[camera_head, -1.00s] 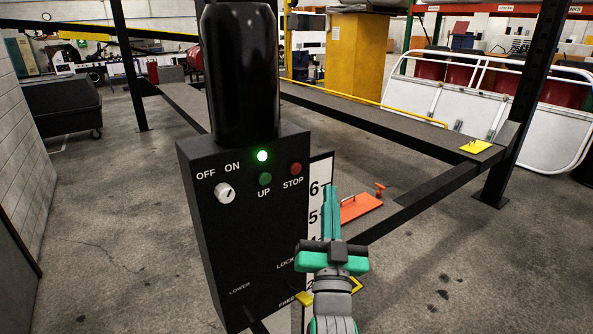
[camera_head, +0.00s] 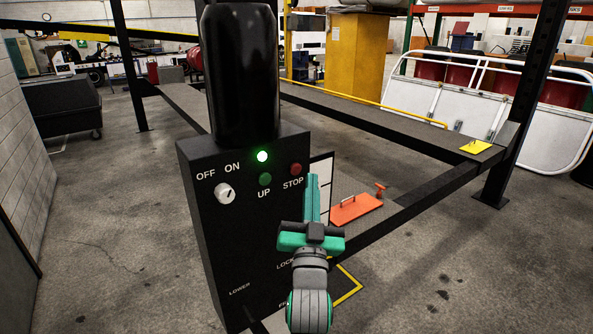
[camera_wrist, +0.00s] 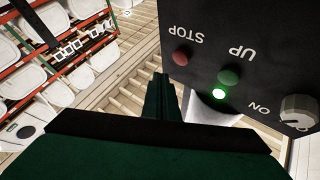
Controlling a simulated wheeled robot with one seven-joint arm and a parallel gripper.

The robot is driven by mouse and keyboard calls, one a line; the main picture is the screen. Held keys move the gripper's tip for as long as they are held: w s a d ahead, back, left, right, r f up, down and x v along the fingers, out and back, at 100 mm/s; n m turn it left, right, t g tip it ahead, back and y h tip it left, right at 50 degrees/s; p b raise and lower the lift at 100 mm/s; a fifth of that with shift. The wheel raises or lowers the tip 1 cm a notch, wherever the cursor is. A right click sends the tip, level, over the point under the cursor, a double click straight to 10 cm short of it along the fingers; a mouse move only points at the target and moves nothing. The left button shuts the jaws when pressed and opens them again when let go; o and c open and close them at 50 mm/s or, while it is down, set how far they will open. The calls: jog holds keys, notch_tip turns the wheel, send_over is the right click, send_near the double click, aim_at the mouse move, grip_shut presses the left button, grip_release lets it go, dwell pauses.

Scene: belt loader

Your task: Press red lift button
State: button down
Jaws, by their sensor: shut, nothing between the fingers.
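The red button (camera_head: 296,169) sits at the upper right of the black control box (camera_head: 222,250), above the word STOP. It also shows in the wrist view (camera_wrist: 181,56), where the box appears upside down. A green UP button (camera_head: 265,179) is to its left, below a lit green lamp (camera_head: 262,156). A white knob (camera_head: 225,193) is on the left, between OFF and ON. My gripper (camera_head: 312,180) is shut and empty, its tip just right of and slightly below the red button in the picture. I cannot tell whether it touches the box; the wrist view shows a gap beside the button.
A black cylinder (camera_head: 242,75) stands on top of the box. Dark lift rails (camera_head: 410,207) and a post (camera_head: 525,100) stand behind and right. An orange plate (camera_head: 355,208) lies beyond my gripper. Concrete floor is open at the lower right.

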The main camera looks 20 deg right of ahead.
jog(key=shift+w+a, duration=0.2)
jog(key=shift+w, duration=0.4)
jog(key=shift+w+a, duration=0.2)
jog(key=shift+w, duration=0.35)
dwell(1.3)
jog(key=shift+w+a, duration=0.15)
jog(key=shift+w, duration=0.3)
jog(key=shift+w+a, duration=0.15)
jog(key=shift+w, duration=0.3)
dwell(0.7)
jog(key=shift+s, duration=0.15)
jog(key=shift+s+d, duration=0.3)
jog(key=shift+s, duration=0.45)
jog(key=shift+s+d, duration=0.3)
jog(key=shift+s, duration=0.5)
jog(key=shift+s+d, duration=0.25)
jog(key=shift+s, duration=0.5)
jog(key=shift+s+d, duration=0.3)
jog(key=shift+s, duration=0.5)
